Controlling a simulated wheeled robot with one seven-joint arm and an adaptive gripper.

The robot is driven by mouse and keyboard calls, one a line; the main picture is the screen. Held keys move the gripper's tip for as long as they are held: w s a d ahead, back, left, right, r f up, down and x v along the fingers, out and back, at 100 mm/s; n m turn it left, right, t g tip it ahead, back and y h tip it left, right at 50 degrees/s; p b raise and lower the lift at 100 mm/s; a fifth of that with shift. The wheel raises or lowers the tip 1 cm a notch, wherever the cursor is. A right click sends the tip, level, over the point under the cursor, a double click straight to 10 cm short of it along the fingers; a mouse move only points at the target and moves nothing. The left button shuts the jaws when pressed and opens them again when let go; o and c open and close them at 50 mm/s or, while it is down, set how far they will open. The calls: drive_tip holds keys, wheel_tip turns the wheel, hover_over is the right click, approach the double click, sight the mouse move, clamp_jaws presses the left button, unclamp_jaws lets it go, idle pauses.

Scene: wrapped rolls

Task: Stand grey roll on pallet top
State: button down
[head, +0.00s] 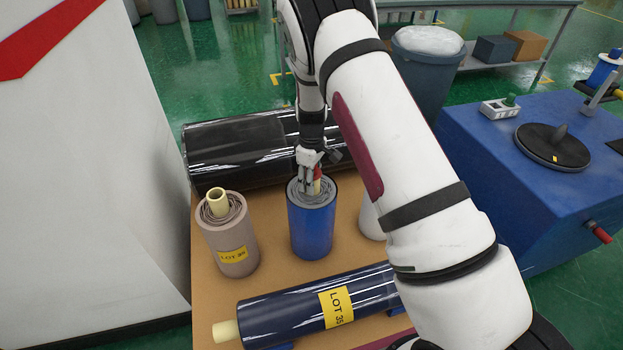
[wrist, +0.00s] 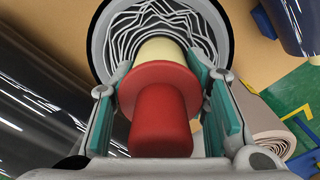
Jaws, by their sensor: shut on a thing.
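A pale grey-white roll (head: 371,217) stands on the brown pallet top (head: 275,265), mostly hidden behind my arm. A blue-wrapped roll (head: 311,230) with grey windings at its upper end stands upright beside it. The grey windings (wrist: 128,32) also show in the wrist view. A cream core (wrist: 163,50) with a red plug (wrist: 162,110) rises from its centre. My gripper (head: 312,176) is directly above this blue roll. In the wrist view its teal-padded fingers (wrist: 163,88) are on both sides of the red plug, shut on it.
A brownish roll (head: 230,245) labelled LOT stands at left. A navy roll (head: 290,310) lies along the front, and a glossy black roll (head: 240,150) lies at the back. A blue bench (head: 490,165) is at right, a white panel (head: 85,180) at left.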

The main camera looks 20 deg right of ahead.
drive_tip(key=c, duration=0.9)
unclamp_jaws()
drive_tip(key=shift+f, duration=0.1)
